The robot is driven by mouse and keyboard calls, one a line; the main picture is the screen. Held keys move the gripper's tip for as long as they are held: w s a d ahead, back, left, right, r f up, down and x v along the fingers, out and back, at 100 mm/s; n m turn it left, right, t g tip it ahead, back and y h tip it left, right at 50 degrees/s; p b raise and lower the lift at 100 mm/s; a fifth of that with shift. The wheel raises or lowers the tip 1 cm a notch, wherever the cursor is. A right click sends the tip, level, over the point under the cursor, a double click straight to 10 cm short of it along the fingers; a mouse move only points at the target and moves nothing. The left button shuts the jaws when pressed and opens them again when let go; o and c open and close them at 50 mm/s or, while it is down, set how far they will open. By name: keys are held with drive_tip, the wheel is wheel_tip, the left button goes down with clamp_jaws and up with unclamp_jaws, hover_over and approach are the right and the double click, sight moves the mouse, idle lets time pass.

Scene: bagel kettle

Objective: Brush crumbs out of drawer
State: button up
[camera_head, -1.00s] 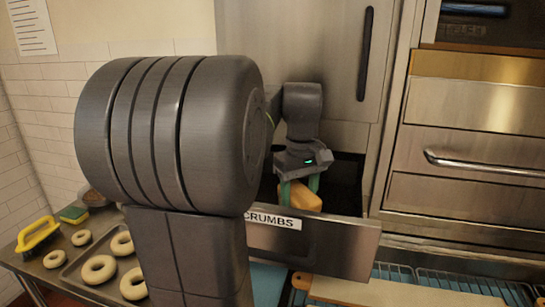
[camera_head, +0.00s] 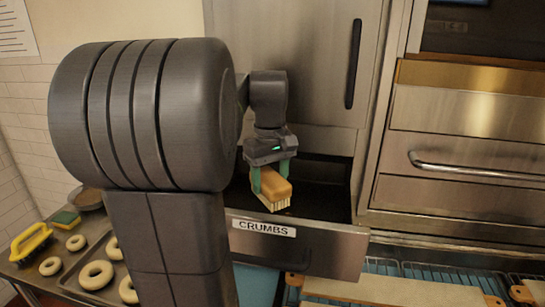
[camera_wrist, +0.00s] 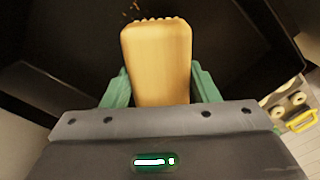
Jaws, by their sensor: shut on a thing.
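My gripper (camera_head: 271,182) has green fingers shut on a wooden-handled brush (camera_head: 275,189) with pale bristles. The brush is tilted, bristles down, above the front part of the open drawer (camera_head: 320,246), whose front bears a "CRUMBS" label (camera_head: 264,228). In the wrist view the brush handle (camera_wrist: 157,62) sits between the two green fingers, and the bristle tips show at the top. A few small orange-brown crumbs (camera_wrist: 135,8) lie on the dark drawer floor beyond the bristles. My arm hides the drawer's left part in the head view.
A metal tray with bagels (camera_head: 95,275), a yellow-handled brush (camera_head: 30,242) and a sponge (camera_head: 66,218) are at the left. Metal cabinet doors (camera_head: 285,60) rise behind the drawer. Wooden boards (camera_head: 350,291) lie on a blue rack at front right.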

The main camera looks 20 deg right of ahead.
drive_tip(key=shift+r+p, duration=1.3)
drive_tip(key=shift+r, duration=0.4)
